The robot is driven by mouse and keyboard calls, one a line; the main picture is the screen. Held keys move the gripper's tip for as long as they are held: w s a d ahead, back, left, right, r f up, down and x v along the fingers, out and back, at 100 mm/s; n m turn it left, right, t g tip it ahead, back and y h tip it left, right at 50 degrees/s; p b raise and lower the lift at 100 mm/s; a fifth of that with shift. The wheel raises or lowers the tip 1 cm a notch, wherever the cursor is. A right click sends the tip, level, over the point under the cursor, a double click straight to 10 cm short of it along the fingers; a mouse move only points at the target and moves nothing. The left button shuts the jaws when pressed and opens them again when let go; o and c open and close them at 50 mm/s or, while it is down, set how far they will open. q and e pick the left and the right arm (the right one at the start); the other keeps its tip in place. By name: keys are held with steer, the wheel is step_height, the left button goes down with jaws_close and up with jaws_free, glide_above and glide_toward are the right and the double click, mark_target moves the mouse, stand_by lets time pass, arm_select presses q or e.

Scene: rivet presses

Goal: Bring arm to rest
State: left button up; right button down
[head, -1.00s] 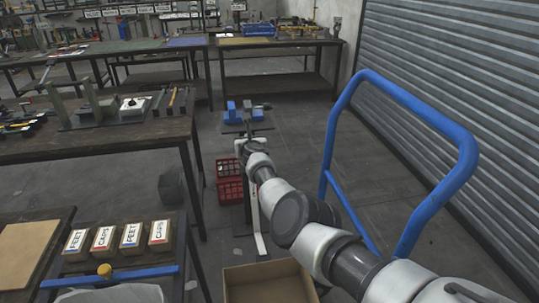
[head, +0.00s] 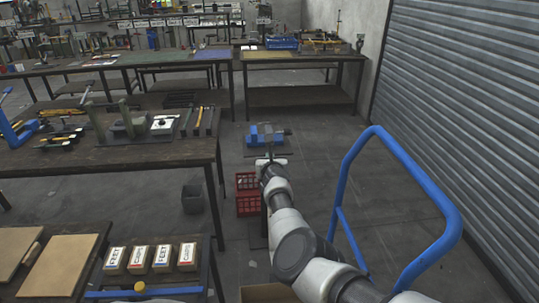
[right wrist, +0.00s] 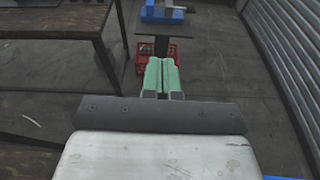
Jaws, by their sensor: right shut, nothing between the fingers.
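My right arm reaches out from the lower right in the head view. Its gripper (head: 268,155) is at the far end, in front of a blue vise on a stand (head: 262,137). In the right wrist view the two pale green fingers (right wrist: 161,75) lie together, shut, with nothing between them. The blue vise (right wrist: 162,12) shows beyond them at the top edge. My left gripper is in neither view.
A blue tubular handle (head: 350,160) stands right of my arm, near the ribbed shutter (head: 470,100). A dark workbench (head: 110,155) is at left. Red crates (head: 247,200) are on the floor by the stand. Labelled FEET and CAPS bins (head: 150,258) sit at lower left.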

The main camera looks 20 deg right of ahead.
steer(key=shift+s+r+p, duration=0.25)
steer(key=shift+r+p, duration=0.1)
steer(key=shift+r, duration=0.2)
